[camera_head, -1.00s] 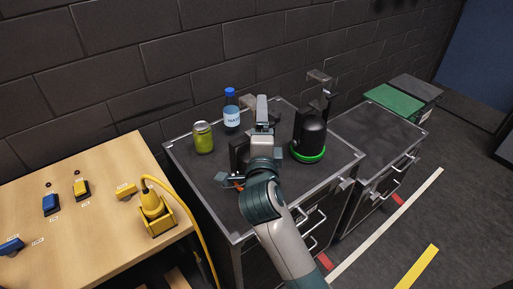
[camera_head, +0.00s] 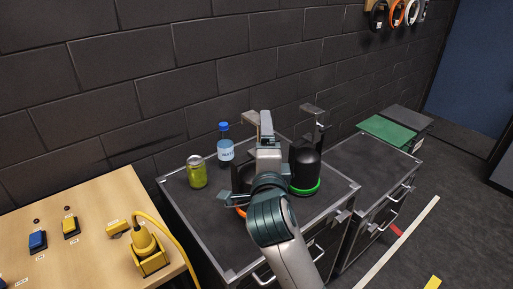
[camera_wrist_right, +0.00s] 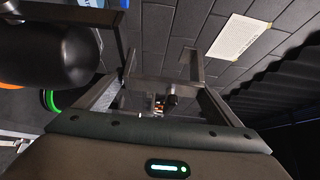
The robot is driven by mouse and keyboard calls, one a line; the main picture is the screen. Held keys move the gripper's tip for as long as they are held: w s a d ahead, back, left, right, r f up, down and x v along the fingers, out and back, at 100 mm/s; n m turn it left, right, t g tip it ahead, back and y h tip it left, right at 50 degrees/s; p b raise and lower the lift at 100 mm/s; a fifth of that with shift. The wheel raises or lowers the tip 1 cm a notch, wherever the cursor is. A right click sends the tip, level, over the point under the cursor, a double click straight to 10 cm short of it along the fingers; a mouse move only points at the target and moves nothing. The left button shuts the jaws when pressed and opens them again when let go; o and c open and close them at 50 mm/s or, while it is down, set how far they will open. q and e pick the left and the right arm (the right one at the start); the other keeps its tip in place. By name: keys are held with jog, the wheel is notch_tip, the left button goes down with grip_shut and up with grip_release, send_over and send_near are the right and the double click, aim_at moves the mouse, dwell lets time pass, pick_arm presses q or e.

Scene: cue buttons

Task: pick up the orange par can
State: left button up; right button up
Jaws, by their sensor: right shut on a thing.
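The orange par can (camera_head: 241,211) is a black lamp body with an orange ring at its lower end, mostly hidden behind my right gripper (camera_head: 265,125) and wrist in the head view. In the right wrist view its dark body (camera_wrist_right: 45,55) fills the upper left. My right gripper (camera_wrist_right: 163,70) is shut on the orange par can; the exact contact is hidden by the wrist. I cannot tell whether its ring touches the cabinet top. A second black par can with a green ring (camera_head: 304,186) stands close on the right. My left gripper is not in view.
On the dark cabinet top (camera_head: 205,233) stand a green can (camera_head: 197,173) and a blue-capped water bottle (camera_head: 225,150), left of the gripper. A wooden table (camera_head: 85,260) with buttons and a yellow plug (camera_head: 147,250) is at left. Another cabinet (camera_head: 365,165) stands at right.

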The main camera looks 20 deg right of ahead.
jog(key=s+d+r+p, duration=0.4)
jog(key=d+r+p, duration=0.1)
jog(key=d, duration=0.3)
jog(key=shift+d+r+p, duration=0.2)
jog(key=shift+r+p, duration=0.2)
jog(key=shift+r, duration=0.1)
jog(key=shift+f, duration=0.1)
dwell(0.6)
